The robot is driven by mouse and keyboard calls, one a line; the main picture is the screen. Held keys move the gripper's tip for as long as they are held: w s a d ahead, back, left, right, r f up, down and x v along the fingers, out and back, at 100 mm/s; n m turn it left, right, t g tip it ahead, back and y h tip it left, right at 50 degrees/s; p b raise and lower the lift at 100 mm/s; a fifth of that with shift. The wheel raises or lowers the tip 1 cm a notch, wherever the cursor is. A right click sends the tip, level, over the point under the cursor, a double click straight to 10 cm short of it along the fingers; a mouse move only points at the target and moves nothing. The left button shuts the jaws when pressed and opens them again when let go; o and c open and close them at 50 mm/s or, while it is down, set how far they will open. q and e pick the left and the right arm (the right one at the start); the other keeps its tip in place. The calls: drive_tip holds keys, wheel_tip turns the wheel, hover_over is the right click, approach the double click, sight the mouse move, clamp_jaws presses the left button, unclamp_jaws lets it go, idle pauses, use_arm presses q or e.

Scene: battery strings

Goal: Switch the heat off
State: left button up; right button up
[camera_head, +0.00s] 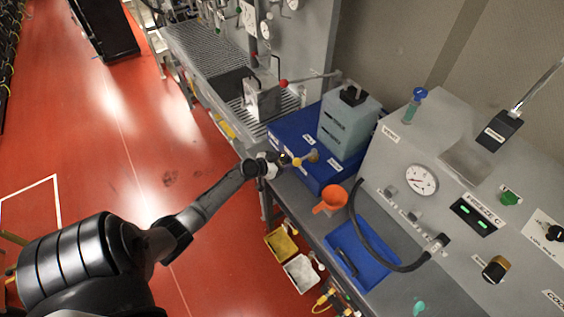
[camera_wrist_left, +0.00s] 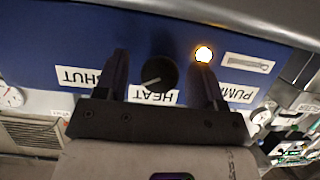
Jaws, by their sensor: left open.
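The black heat knob (camera_wrist_left: 160,73) is on the front of a blue box (camera_head: 332,176), with an upside-down HEAT label (camera_wrist_left: 151,95) beside it in the left wrist view. A pale mark on the knob points to the lower left there. A round lamp (camera_wrist_left: 203,54) near the knob glows yellow-white. My left gripper (camera_wrist_left: 160,66) is open, one finger on each side of the knob, with gaps visible. In the head view my left gripper (camera_head: 291,160) is at the box's front face, and the knob cannot be made out clearly there. My right gripper is not in view.
PUMP (camera_wrist_left: 238,92) and SHUT (camera_wrist_left: 78,76) labels flank the knob. A grey-green block (camera_head: 347,128) stands on the box. An orange funnel (camera_head: 330,199), a blue tray (camera_head: 362,262) with a dark hose, and a grey gauge panel (camera_head: 455,180) are to the right. Open red floor lies left.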

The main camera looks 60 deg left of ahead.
use_arm(q)
drive_tip(key=shift+c, duration=0.4)
drive_tip(key=c, duration=0.8)
drive_tip(key=shift+f+h+b, duration=0.15)
drive_tip(key=shift+h+b, duration=0.15)
drive_tip(key=shift+b, duration=0.2)
drive_tip(key=shift+c, duration=0.2)
drive_tip(key=n+h+b, duration=0.3)
drive_tip(key=n+b, duration=0.1)
drive_tip(key=b, duration=0.4)
drive_tip(key=shift+f+n+t, duration=0.1)
drive_tip(key=shift+n+t, duration=0.3)
drive_tip(key=shift+a+n+t+h+b, duration=0.1)
drive_tip(key=shift+n+t+h+b, duration=0.3)
drive_tip(key=shift+n+b, duration=0.65)
drive_tip(key=shift+r+n+h+b, duration=0.2)
drive_tip(key=shift+n+h+b, duration=0.3)
drive_tip(key=shift+n+b, duration=0.15)
drive_tip(key=o, duration=0.9)
